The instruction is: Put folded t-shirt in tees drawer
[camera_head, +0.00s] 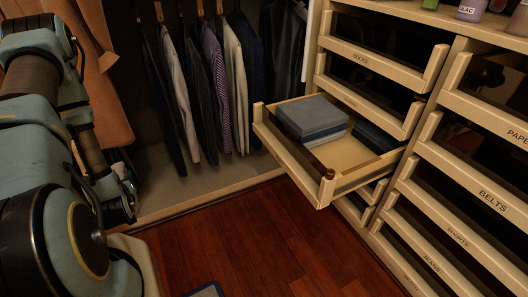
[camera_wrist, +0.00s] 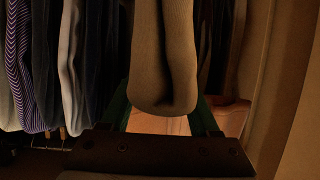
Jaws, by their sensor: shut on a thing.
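My gripper (camera_wrist: 163,118) shows in the wrist view, its two dark green fingers on either side of a rounded, grey-brown folded cloth (camera_wrist: 165,60). It is shut on this cloth, which looks like the folded t-shirt; most of it runs out of the top of the picture. In the head view my arm fills the left side, and neither the gripper nor the held cloth shows. One drawer (camera_head: 343,164) is pulled out, holding a blue-grey folded stack (camera_head: 312,117) at the left and dark folded cloth (camera_head: 375,138) at the right. I cannot read its label.
Shut drawers surround it, with labels such as socks, belts (camera_head: 493,198) and shorts. Hanging clothes (camera_head: 205,80) fill the closet behind, and also show at the left of the wrist view (camera_wrist: 70,65). Bottles (camera_head: 472,8) stand on the cabinet top. The wooden floor (camera_head: 250,240) before the drawer is mostly clear.

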